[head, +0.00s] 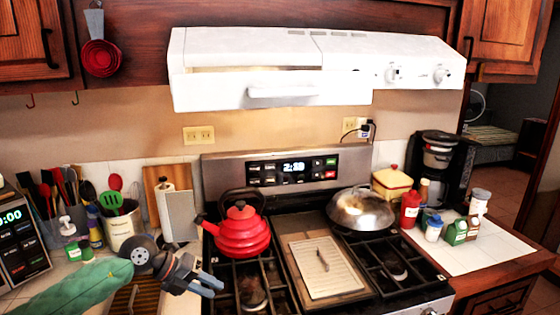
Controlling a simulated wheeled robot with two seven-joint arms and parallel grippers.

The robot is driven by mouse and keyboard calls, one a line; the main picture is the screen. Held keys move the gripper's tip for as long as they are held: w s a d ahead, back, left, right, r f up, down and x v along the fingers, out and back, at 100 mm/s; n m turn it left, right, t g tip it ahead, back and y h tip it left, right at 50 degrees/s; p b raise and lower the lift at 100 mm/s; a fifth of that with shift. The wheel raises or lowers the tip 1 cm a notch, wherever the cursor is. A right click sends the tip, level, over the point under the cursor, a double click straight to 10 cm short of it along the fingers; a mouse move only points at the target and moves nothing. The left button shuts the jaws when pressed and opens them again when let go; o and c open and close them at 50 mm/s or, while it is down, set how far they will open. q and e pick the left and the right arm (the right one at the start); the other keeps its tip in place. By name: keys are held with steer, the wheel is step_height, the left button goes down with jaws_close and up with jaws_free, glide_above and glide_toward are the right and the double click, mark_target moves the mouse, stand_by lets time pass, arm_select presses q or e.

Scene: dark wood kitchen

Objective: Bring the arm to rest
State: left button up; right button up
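My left arm (75,288), in a green sleeve, comes in from the lower left in the head view. Its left gripper (214,287) is in front of the stove's left side, below and left of the red kettle (240,232). Its two blue-grey fingers point right and look apart, with nothing seen between them. The gripper looks clear of the kettle, though its height over the stove is hard to judge. My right gripper is not in view.
The stove (269,302) holds the kettle, a lidded pan (360,210) and a light griddle plate (322,266). A utensil crock (122,224) and bottles crowd the left counter. A red bottle (410,209) and a coffee maker (438,165) stand right. A white hood (310,65) hangs above.

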arm_select(q)
steer(key=s+d+r+n+t+h, duration=0.3)
steer(key=d+r+n+t+h, duration=0.45)
steer(key=d+h, duration=0.2)
steer(key=s+a+f+n+t+y, duration=0.3)
steer(key=a+f+n+y, duration=0.4)
steer(key=n+y, duration=0.4)
steer(key=s+a+f+n+t+y, duration=0.25)
steer(key=a+f+n+y, duration=0.35)
steer(key=f+n+y, duration=0.5)
steer(key=s+f+n+g+h, duration=0.1)
steer(key=s+f+n+g, duration=0.1)
steer(key=s+f+g, duration=0.75)
steer(key=s+f+n+g+h, duration=0.2)
steer(key=s+f+n, duration=0.15)
steer(key=s, duration=1.05)
steer(key=s+d+f+g, duration=0.1)
steer(key=s+d+f, duration=0.1)
steer(key=f, duration=1.6)
steer(key=s+d+f+m+g, duration=0.1)
steer(key=s+d+f, duration=0.1)
steer(key=f, duration=1.7)
steer(key=shift+s+d, duration=0.2)
steer(key=shift+s, duration=0.05)
